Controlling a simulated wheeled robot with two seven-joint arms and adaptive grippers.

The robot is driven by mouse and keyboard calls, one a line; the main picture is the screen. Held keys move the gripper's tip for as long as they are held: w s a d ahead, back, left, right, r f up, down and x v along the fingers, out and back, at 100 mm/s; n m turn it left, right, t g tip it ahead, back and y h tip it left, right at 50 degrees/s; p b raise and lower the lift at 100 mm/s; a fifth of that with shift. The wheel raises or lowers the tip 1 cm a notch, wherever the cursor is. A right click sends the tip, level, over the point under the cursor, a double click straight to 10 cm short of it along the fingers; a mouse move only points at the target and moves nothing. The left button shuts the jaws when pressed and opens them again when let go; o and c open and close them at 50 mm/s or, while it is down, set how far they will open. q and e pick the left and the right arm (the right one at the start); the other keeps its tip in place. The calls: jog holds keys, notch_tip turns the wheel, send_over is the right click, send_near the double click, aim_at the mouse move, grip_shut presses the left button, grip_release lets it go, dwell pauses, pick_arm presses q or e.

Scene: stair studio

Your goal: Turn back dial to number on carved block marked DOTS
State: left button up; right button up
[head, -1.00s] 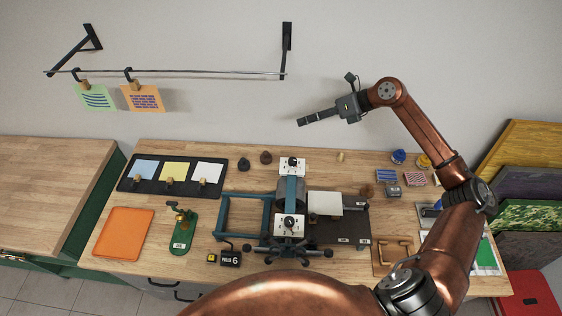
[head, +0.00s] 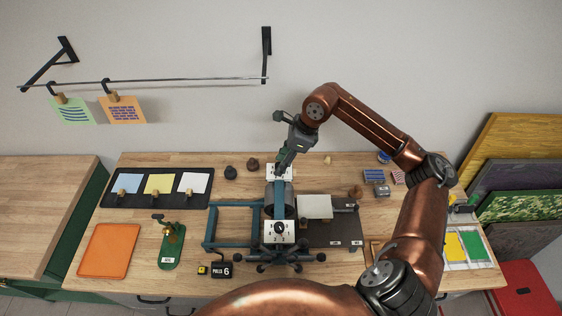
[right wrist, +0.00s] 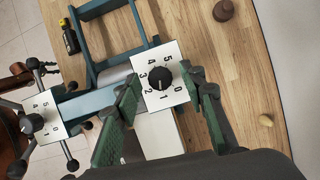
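The back dial is a black knob (right wrist: 161,78) on a white numbered plate (right wrist: 148,92) of the press. Its light mark seems to point toward the 1. In the head view the back plate (head: 271,172) is partly hidden by my right gripper (head: 284,163). In the right wrist view, my right gripper's green-padded fingers are spread on either side of the knob, with a gap visible. I cannot tell their height over it. Small carved blocks, including a blue-striped one (head: 373,176) and a grey one (head: 382,191), lie at the right; no DOTS marking is readable. My left gripper is out of view.
The front dial (head: 279,228) sits on a similar plate nearer me, among the press's spoked handles. A rail with hanging prints (head: 122,108) is on the wall.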

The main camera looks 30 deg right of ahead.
jog(key=shift+f, duration=0.15)
jog(key=shift+c, duration=0.4)
grip_shut()
jog(key=m+t+h+b, duration=0.1)
jog(key=m+b, duration=0.1)
jog(key=m, duration=0.2)
jog(key=shift+a, duration=0.1)
jog(key=m+h+b, duration=0.1)
jog(key=m, duration=0.2)
jog(key=m+h+b, duration=0.1)
jog(key=m, duration=0.1)
jog(key=shift+a+m+t+b, duration=0.15)
jog(key=shift+m+t+b, duration=0.25)
jog(key=shift+h, duration=0.3)
jog(key=shift+o, duration=0.4)
grip_release()
